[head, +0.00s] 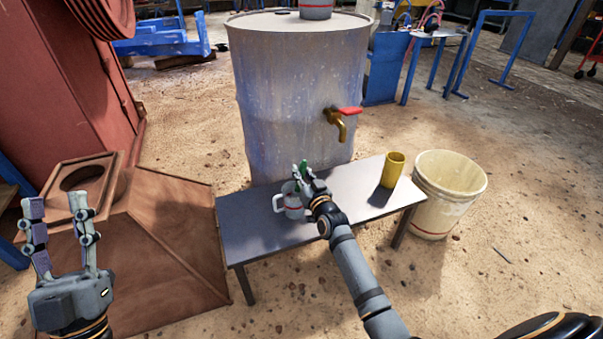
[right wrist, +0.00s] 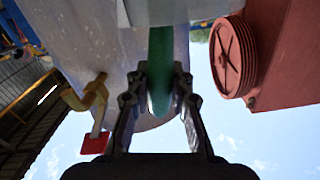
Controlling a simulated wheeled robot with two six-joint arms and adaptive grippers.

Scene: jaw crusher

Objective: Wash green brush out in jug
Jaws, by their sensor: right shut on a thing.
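A white jug (head: 293,206) with a red band and a handle on its left stands on the grey bench (head: 255,237). My right gripper (head: 303,174) is right at the jug's top and is shut on the green brush (head: 304,165). In the right wrist view the green brush (right wrist: 160,75) stands between the two fingers (right wrist: 160,82). The brush's lower part is hidden by the jug and gripper, so I cannot tell how deep it reaches. My left gripper (head: 60,215) is open and empty at the left, away from the bench.
A large grey drum (head: 285,90) with a brass tap (head: 338,123) and red lever stands behind the bench. A yellow cup (head: 392,170) is at the bench's right end. A cream bucket (head: 450,190) stands on the ground beside it. Rusty machinery (head: 150,235) lies left.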

